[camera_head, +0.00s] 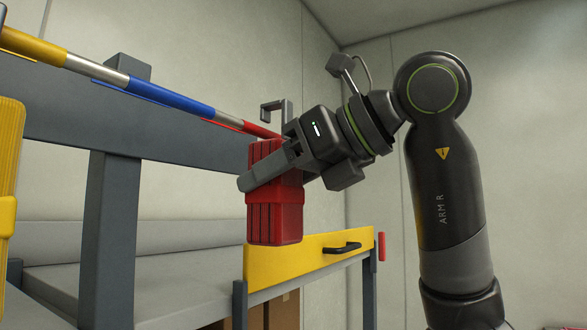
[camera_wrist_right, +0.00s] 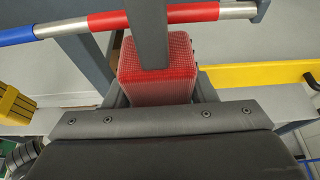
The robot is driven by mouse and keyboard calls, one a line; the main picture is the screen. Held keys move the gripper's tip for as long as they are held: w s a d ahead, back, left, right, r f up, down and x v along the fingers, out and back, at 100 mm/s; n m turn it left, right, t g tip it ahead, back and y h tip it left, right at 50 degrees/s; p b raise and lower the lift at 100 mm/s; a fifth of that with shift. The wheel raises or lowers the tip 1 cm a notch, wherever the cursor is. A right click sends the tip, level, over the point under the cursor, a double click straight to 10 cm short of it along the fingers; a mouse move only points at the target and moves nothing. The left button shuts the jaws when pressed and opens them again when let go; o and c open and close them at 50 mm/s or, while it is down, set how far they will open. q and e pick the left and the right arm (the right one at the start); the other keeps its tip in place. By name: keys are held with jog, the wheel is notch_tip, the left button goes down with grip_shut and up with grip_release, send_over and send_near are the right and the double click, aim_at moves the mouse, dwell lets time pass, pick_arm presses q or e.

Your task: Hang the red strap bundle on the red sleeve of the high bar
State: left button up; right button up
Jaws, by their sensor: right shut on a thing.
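The red strap bundle (camera_head: 275,222) is a ribbed block held upright by my right gripper (camera_head: 254,178), which is shut on it. A grey hook (camera_head: 275,106) shows above the bundle, near the bar. The high bar has yellow, blue and red sleeves with silver gaps; its red sleeve (camera_head: 259,130) is partly hidden by my gripper. In the right wrist view, the bundle (camera_wrist_right: 155,75) is between the fingers, and a grey strip (camera_wrist_right: 150,32) crosses in front of the red sleeve (camera_wrist_right: 197,12). I cannot tell whether hook and bar touch. My left gripper is out of view.
A grey frame post (camera_head: 110,225) and rail are behind the bar. Below is a grey bench (camera_head: 180,290) with a yellow drawer front (camera_head: 300,262) and black handle (camera_head: 342,248). Open air surrounds the bundle's right side.

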jog(key=shift+w+a+r+p, duration=0.1)
jog(key=shift+w+a+p, duration=0.35)
jog(key=shift+w+a, duration=0.35)
jog(key=shift+s+f+b, duration=0.2)
jog(key=shift+f+b, duration=0.9)
